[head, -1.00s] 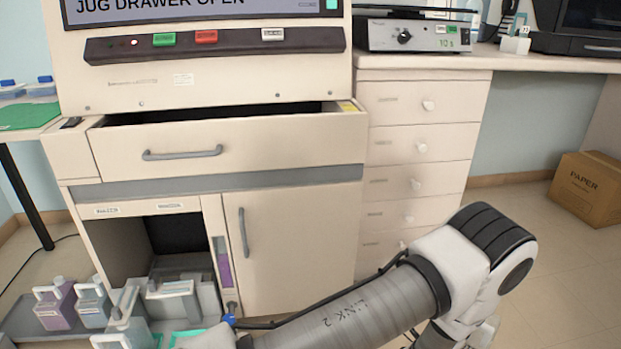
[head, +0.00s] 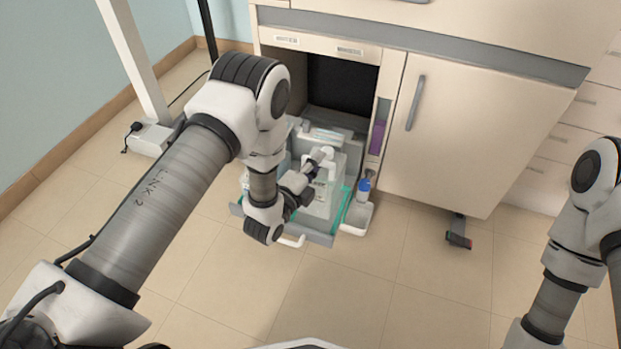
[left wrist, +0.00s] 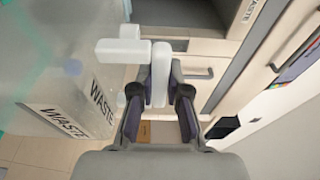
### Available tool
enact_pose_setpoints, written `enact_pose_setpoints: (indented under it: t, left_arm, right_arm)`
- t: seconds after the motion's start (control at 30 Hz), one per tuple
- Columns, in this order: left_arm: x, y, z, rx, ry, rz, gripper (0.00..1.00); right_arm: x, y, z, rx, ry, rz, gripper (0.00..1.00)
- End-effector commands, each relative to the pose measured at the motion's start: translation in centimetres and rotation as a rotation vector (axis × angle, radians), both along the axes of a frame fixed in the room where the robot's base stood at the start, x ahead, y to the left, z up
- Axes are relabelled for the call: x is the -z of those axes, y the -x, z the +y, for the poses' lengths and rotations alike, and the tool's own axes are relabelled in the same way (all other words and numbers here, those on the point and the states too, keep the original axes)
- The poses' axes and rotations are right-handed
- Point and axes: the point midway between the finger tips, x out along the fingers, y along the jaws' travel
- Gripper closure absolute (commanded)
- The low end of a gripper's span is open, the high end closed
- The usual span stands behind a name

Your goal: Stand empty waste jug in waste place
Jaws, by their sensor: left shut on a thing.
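My left gripper (head: 318,166) is at the top of a pale translucent jug (head: 322,200) in the pull-out at the bottom of the cabinet. In the left wrist view the fingers (left wrist: 161,80) are shut on the jug's white handle (left wrist: 128,50). The jug body (left wrist: 50,65) stands left of the fingers there and carries WASTE labels. It looks upright and empty. The teal-edged waste place (head: 348,207) shows beside and under the jug; whether the jug's base touches it is hard to tell. My right gripper is outside the views.
The pull-out tray (head: 236,210) has a white front handle (head: 292,241). Another container (head: 248,180) is partly hidden behind my left arm. A blue-capped fitting (head: 364,188) stands just right of the jug. The cabinet door (head: 455,130) is shut. The floor in front is clear.

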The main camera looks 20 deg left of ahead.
Motion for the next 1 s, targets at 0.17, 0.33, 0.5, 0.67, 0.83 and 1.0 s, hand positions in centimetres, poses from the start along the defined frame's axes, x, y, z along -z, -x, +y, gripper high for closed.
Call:
enact_pose_setpoints:
  t: [0.17, 0.33, 0.5, 0.67, 0.83, 1.0]
  left_arm:
    - [4.0, 0.0, 0.0, -0.001, 0.0, -0.001, 1.0]
    - [4.4, 0.0, 0.0, -0.001, 0.0, -0.001, 1.0]
    - [4.5, 0.0, 0.0, -0.001, 0.0, -0.001, 1.0]
    - [4.5, 0.0, 0.0, -0.001, 0.0, 0.0, 0.6]
    - [4.5, 0.0, 0.0, -0.002, 0.0, 0.0, 0.6]
    - [4.2, 0.4, 0.1, -0.002, 0.001, 0.002, 0.6]
  right_arm:
    - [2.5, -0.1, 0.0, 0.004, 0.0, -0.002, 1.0]
    - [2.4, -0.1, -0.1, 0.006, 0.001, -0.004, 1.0]
    - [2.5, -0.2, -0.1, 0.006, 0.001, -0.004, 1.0]
    - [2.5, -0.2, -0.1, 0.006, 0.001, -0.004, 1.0]
    - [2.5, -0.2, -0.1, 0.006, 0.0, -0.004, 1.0]
    - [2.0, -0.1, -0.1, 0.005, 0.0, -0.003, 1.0]
